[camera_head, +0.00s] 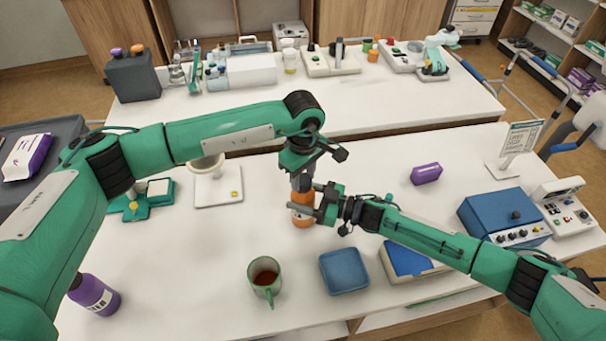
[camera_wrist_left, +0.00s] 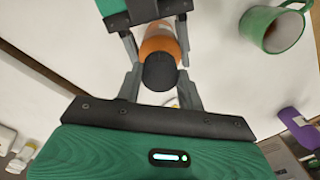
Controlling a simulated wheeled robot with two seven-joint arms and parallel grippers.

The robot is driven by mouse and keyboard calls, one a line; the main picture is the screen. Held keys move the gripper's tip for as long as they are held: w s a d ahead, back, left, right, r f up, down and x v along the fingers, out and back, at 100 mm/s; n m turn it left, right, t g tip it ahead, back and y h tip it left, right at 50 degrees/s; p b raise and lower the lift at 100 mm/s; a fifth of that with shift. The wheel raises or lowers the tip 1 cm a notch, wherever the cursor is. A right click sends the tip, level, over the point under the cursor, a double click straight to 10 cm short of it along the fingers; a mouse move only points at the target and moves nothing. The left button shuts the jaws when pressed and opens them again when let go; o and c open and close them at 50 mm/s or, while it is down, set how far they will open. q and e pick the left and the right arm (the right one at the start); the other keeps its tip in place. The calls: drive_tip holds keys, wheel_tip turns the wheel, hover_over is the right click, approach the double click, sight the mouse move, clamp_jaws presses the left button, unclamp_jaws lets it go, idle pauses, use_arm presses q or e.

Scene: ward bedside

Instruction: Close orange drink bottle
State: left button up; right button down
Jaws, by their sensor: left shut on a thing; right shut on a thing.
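The orange drink bottle (camera_head: 303,219) stands upright on the white table near the middle, with a pale label. My right gripper (camera_head: 308,204) comes in from the right and is shut around the bottle's body. My left gripper (camera_head: 302,182) points down from above, shut on the dark cap at the bottle's top. In the left wrist view the round dark cap (camera_wrist_left: 160,72) lies between the left fingers (camera_wrist_left: 162,90), over the orange bottle (camera_wrist_left: 158,38). I cannot tell how tightly the cap sits on the neck.
A green mug (camera_head: 264,279) with dark liquid and a blue tray (camera_head: 344,271) stand in front of the bottle. A purple bottle (camera_head: 95,294) is at the front left. A purple box (camera_head: 426,174) and a blue device (camera_head: 503,218) are to the right.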

use_arm(q)
drive_tip(key=m, duration=2.1)
drive_tip(key=shift+w, duration=0.1)
drive_tip(key=o, duration=0.9)
drive_tip(key=shift+o, duration=0.2)
drive_tip(key=shift+r, duration=2.2)
